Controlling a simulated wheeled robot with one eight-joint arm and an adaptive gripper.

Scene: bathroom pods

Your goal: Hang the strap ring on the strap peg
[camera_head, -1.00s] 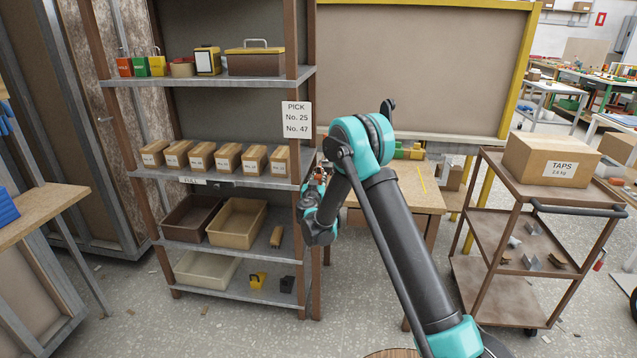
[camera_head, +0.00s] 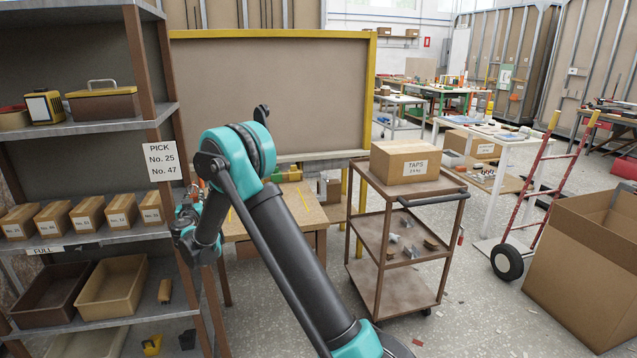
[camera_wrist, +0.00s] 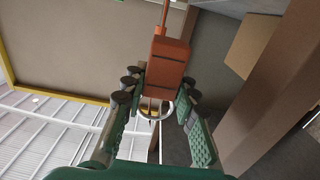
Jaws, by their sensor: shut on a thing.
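In the wrist view my gripper (camera_wrist: 160,88) is shut on an orange-red block-like piece (camera_wrist: 167,62), which sits between the finger ends. A thin orange strip runs up from it to the top edge. A pale ring (camera_wrist: 155,109) shows at its lower end, between the fingers; I take it for the strap ring. In the head view my gripper (camera_head: 190,205) is small, partly hidden by my arm, beside the shelf's right post. I cannot make out the strap peg in either view.
The shelf rack (camera_head: 92,128) with boxes and bins stands close on the left. A wooden table (camera_head: 300,208) and a yellow-framed board (camera_head: 270,95) are behind my arm. A trolley (camera_head: 400,290) carries the TAPS box (camera_head: 405,162). A hand truck (camera_head: 530,205) and large carton (camera_head: 590,270) stand right.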

